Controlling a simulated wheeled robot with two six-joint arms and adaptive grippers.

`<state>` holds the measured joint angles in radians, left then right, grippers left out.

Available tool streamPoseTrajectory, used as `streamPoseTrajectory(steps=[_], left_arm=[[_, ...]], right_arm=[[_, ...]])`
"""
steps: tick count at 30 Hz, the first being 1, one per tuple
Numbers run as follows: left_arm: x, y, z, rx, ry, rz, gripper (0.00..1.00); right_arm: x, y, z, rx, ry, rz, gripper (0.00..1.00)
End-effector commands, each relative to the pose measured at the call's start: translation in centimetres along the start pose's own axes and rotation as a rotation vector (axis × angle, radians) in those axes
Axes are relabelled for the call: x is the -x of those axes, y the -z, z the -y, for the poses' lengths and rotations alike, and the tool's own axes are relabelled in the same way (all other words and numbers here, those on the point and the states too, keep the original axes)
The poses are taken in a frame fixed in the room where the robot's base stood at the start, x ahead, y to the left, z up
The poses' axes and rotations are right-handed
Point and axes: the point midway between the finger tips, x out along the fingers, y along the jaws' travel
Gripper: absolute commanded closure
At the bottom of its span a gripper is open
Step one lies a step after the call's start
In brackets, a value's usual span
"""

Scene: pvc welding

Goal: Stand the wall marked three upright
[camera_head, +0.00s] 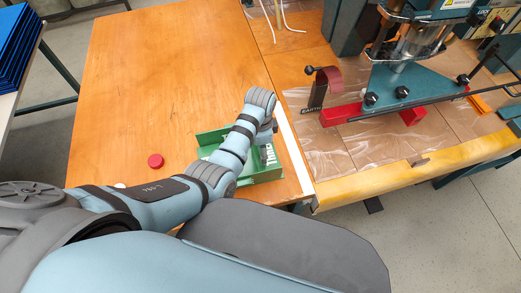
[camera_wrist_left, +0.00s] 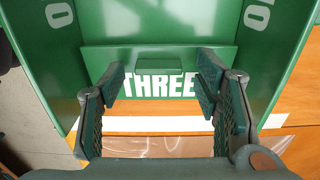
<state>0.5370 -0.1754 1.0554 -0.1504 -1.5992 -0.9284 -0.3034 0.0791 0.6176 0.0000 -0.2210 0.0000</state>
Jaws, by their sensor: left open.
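The wall marked THREE (camera_wrist_left: 160,115) is a green panel with white letters and a small tab above the lettering, in the middle of the left wrist view. In the head view its lettering (camera_head: 268,156) shows at the right end of the green assembly (camera_head: 212,136), close to a white strip. I cannot tell the wall's tilt for certain. My left gripper (camera_wrist_left: 160,84) is open, its fingers apart on either side of the lettering, with nothing held. In the head view my left arm covers much of the assembly and most of the gripper. My right gripper is not in view.
A red disc (camera_head: 155,160) lies on the wooden table (camera_head: 165,70), whose far part is clear. A clamp-like stand (camera_head: 322,88) and a teal machine with red bars (camera_head: 400,85) occupy the bench at right. Blue sheets (camera_head: 16,40) are stacked at far left.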

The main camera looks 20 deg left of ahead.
Motion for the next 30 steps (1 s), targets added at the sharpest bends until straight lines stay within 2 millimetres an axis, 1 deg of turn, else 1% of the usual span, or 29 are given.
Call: streamPoseTrajectory(steps=[1,4,10,18,21,26,30], left_arm=[[-0.42,-0.03,0.0,0.0,0.0,0.0,0.43],[-0.64,-0.05,0.01,0.001,0.0,-0.001,0.43],[-0.56,-0.07,0.02,0.002,0.0,-0.001,0.43],[-0.54,-0.09,0.02,0.002,0.0,0.0,0.86],[-0.55,-0.09,0.02,0.002,0.0,0.0,1.0],[-0.52,-0.04,0.03,0.002,0.0,0.004,1.0],[-0.24,0.5,0.02,0.001,-0.003,0.079,1.0]], right_arm=[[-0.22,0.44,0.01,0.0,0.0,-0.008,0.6],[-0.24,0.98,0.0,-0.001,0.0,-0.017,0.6],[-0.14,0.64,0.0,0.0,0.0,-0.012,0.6],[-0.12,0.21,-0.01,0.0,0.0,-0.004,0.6],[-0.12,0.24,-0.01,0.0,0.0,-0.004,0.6],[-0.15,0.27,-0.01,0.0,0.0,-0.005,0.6],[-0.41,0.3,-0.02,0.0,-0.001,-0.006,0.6]])
